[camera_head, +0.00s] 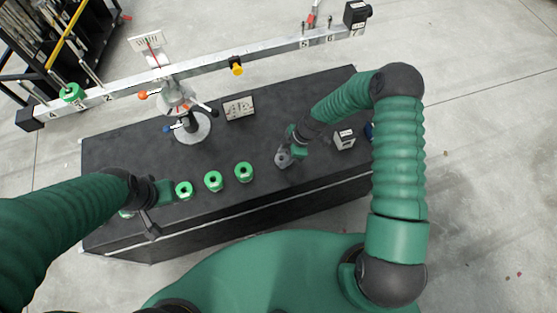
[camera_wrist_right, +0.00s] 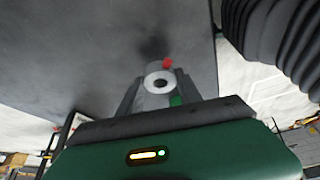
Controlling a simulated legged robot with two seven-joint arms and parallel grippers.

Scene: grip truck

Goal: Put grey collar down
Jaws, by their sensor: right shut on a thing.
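The grey collar (camera_head: 283,159) is at the tip of my right gripper (camera_head: 289,157), over the right half of the black table top (camera_head: 262,200). In the right wrist view the grey collar (camera_wrist_right: 158,80), with a dark hole and a red part at its upper edge, sits between the two fingers of my right gripper (camera_wrist_right: 160,92). The gripper is shut on it. The collar is close to the table top; I cannot tell whether it touches. My left gripper (camera_head: 150,210) is near the table's front left edge; its jaw opening is not clear.
Several green collars (camera_head: 214,181) stand in a row left of the grey collar. A stand (camera_head: 191,128) holds a long numbered bar (camera_head: 204,68) above the back edge. A small white-faced block (camera_head: 344,139) is right of my right gripper. Table is clear between row and gripper.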

